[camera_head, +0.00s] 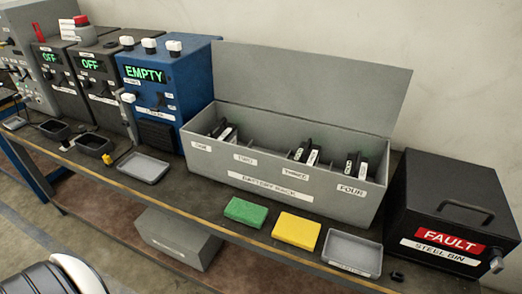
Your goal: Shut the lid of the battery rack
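The grey battery rack (277,182) stands on the workbench, right of the blue machine. Its lid (310,82) is open, raised at the back edge and tilted up toward the wall. Labels on the front mark sections one to four. Dark batteries with white labels stand in section one (222,131), section three (305,152) and section four (357,166). Section two looks empty, though its floor is partly hidden by the front wall. Neither of my grippers is in view.
A black steel bin (440,205) marked "FAULT" stands close right of the rack. In front lie a green block (246,212), a yellow block (296,231) and a grey tray (352,253). A blue machine (166,85) reading "EMPTY" adjoins the rack's left end. Above the rack is free.

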